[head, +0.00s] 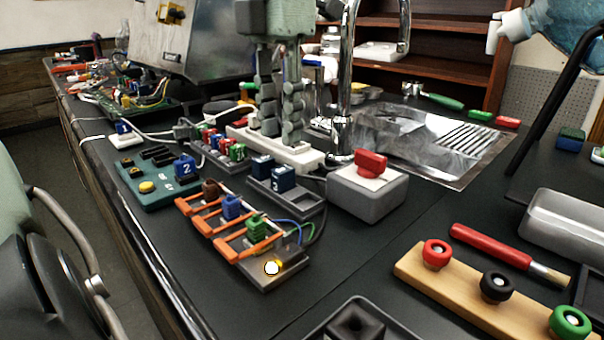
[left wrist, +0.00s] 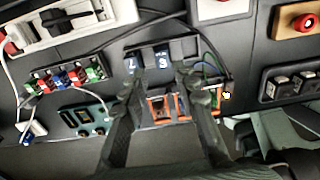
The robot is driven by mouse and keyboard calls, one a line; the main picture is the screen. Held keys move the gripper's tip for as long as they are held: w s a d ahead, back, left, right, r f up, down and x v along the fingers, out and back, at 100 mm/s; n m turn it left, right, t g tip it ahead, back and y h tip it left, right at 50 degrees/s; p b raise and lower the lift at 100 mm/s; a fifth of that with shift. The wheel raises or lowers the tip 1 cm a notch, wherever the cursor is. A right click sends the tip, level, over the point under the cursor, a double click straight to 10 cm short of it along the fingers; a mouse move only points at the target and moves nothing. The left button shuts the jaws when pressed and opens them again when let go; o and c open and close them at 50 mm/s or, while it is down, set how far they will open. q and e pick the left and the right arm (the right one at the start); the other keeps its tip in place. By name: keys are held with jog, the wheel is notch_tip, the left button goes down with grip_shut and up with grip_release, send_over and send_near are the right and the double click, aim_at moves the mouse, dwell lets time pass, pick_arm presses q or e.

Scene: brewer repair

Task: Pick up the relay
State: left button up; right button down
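Several small block-shaped relays are in view, and I cannot tell which one the task means. Two dark blue relays (head: 272,172) stand in a grey tray (head: 304,207); they also show in the left wrist view (left wrist: 162,61). A blue relay marked 2 (head: 185,167) sits on a teal board (head: 150,193). Brown, blue (head: 231,207) and green (head: 256,226) relays sit among orange levers. My left gripper (head: 280,136) points down, behind the grey tray in the head view. Its fingers (left wrist: 160,80) are apart with nothing held between them.
A white power strip (head: 310,158) lies by the left gripper. A grey box with a red switch (head: 371,163), a faucet (head: 345,110) and a sink (head: 425,135) stand close by. A wooden board with coloured knobs (head: 465,290) lies at right. Cables cross the counter.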

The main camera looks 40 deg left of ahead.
aim_at(281, 169)
pick_arm(q)
jog(key=f, duration=0.7)
jog(key=shift+s+d, duration=0.2)
jog(key=shift+s, duration=0.05)
jog(key=shift+r, duration=0.1)
grip_shut()
